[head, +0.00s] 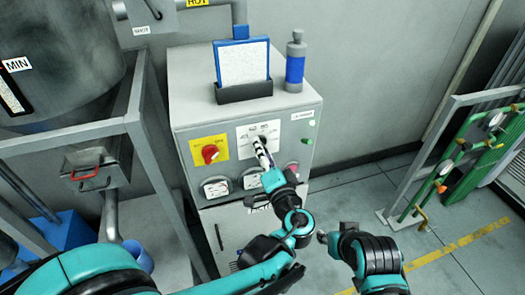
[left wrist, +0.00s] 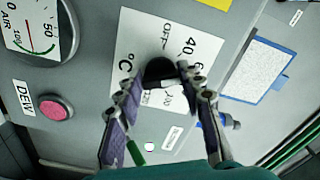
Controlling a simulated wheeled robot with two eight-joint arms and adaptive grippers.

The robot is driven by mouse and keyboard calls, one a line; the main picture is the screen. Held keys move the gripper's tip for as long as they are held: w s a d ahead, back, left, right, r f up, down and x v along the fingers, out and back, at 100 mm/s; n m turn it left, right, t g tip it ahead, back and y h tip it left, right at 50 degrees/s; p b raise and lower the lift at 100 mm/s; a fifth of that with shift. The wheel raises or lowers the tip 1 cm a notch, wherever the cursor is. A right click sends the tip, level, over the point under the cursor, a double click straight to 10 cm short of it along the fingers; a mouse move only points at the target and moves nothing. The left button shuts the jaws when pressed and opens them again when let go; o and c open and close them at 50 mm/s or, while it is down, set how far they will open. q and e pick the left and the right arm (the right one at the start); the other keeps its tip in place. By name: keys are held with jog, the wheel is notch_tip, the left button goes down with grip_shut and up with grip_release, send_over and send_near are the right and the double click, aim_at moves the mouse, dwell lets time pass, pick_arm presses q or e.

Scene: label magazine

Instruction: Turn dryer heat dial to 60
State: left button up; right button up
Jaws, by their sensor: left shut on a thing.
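The dryer heat dial is a black knob (left wrist: 160,71) on a white scale plate (left wrist: 128,45) marked OFF, 40 and °C; other numbers are partly covered. My left gripper (head: 262,150) reaches the plate on the grey cabinet front, and its fingers hide the dial in the head view. In the left wrist view the two fingers of my left gripper (left wrist: 170,82) are closed on the knob's sides. The dial's pointer cannot be made out. My right arm shows at the lower right of the head view, but its jaws cannot be read.
A red switch (head: 210,153) on a yellow plate sits left of the dial. A gauge (left wrist: 32,30) and pink button (left wrist: 57,107) are close by. A blue-framed sheet (head: 242,62) and a bottle (head: 295,65) stand on the cabinet. A green rack (head: 470,160) stands right, beyond open floor.

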pick_arm(q)
jog(key=shift+r+m, duration=0.1)
jog(key=shift+m, duration=0.6)
jog(key=o, duration=1.2)
jog(key=shift+w, duration=0.1)
jog(key=shift+c, duration=0.2)
jog(key=v, duration=1.2)
jog(key=shift+a, duration=0.1)
